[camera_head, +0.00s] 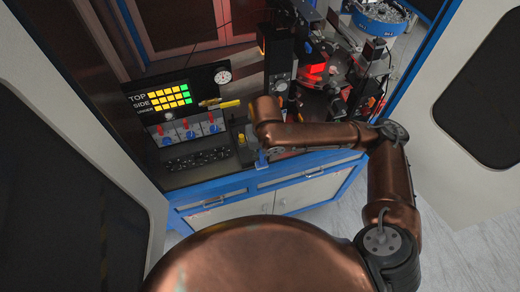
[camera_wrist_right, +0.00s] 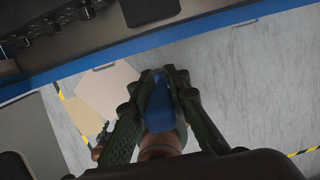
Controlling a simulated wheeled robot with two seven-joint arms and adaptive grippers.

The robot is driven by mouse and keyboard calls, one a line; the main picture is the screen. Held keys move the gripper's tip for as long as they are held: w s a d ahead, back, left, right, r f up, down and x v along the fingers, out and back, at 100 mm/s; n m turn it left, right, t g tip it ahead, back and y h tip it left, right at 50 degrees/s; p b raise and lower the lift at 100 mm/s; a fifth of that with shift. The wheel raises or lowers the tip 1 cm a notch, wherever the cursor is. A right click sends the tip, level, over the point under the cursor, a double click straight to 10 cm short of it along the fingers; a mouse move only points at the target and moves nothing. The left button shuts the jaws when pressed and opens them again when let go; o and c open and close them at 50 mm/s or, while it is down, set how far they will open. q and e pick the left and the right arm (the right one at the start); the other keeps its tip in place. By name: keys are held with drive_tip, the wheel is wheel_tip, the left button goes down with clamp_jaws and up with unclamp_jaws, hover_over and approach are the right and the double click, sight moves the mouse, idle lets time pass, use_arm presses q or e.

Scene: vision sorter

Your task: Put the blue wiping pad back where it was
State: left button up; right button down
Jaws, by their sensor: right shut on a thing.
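The blue wiping pad (camera_wrist_right: 158,108) shows between the two dark fingers of my right gripper (camera_wrist_right: 163,80) in the right wrist view. The gripper is shut on it. In the head view a small blue piece of the pad (camera_head: 261,157) shows below the end of my right arm, by the front edge of the machine's worktop; the fingers (camera_head: 259,163) are mostly hidden there. In the wrist view floor lies behind the pad, and the blue edge of the cabinet is beyond the fingertips. My left gripper is in neither view.
The blue-edged cabinet (camera_head: 314,190) stands below the worktop. A panel with a lit display (camera_head: 170,97), knobs and a gauge (camera_head: 222,76) is at the left. Sorter parts with a red light (camera_head: 316,69) are behind my arm. Open white doors (camera_head: 468,150) flank both sides.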

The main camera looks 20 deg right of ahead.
drive_tip(key=w+d+f+p, duration=0.1)
drive_tip(key=w+f, duration=0.3)
drive_tip(key=w+d+f+p, duration=0.1)
drive_tip(key=w+f, duration=0.3)
drive_tip(key=w, duration=0.1)
drive_tip(key=w+d+f+p, duration=0.1)
drive_tip(key=w+f, duration=0.3)
drive_tip(key=shift+w+f+p, duration=0.3)
drive_tip(key=shift+f+p, duration=0.05)
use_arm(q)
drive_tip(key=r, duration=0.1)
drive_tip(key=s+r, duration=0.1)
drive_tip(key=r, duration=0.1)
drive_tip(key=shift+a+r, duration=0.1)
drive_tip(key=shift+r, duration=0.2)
use_arm(e)
drive_tip(key=shift+d+f, duration=0.1)
drive_tip(key=shift+f, duration=0.05)
drive_tip(key=c, duration=1.8)
unclamp_jaws()
drive_tip(key=shift+f, duration=0.1)
drive_tip(key=shift+c, duration=0.2)
